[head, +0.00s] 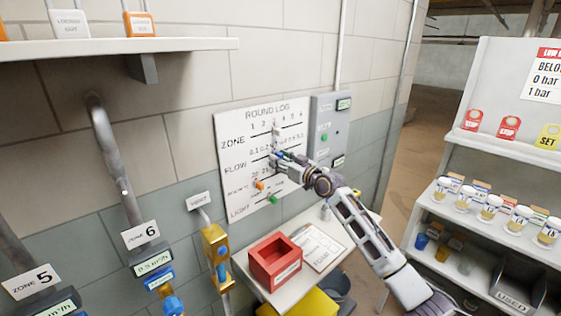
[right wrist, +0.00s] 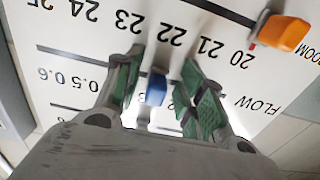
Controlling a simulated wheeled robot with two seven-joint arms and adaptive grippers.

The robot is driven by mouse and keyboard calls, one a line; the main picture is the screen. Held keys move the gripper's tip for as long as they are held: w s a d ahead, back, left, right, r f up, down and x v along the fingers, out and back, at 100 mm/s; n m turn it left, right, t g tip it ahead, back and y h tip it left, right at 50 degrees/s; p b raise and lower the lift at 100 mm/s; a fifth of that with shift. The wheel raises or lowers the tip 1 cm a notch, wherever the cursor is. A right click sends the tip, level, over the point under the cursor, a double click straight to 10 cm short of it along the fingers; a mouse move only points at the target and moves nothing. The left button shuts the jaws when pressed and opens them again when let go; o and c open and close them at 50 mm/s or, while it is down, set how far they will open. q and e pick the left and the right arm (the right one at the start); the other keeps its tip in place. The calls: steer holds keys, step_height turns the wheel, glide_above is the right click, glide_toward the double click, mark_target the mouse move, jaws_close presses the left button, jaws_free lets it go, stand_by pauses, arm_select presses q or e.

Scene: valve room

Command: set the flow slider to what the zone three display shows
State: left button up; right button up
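The white ROUND LOG board (head: 232,150) hangs on the wall, with slider rows for zone, flow, room temperature and light. The blue flow slider (right wrist: 156,88) sits between the fingers of my right gripper (right wrist: 162,72) in the right wrist view, with gaps on both sides. The gripper is open around it. In the head view the right gripper (head: 280,160) is at the flow row and covers part of its scale. Upside-down marks 0.5 and 0.6 show beside it in the wrist view. No zone three display is in view. My left gripper is not in view.
The orange slider (right wrist: 286,34) is near the gripper, and the green slider (head: 273,199) is lower. A grey panel (head: 328,130) adjoins the board. A red box (head: 275,262) stands below. Zone 6 (head: 140,235) and zone 5 (head: 32,282) signs are at left, shelves at right.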

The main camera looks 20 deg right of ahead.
steer(key=shift+s+d, duration=0.1)
steer(key=shift+s, duration=0.1)
steer(key=v, duration=1.1)
steer(key=shift+s, duration=0.3)
stand_by(0.4)
stand_by(0.4)
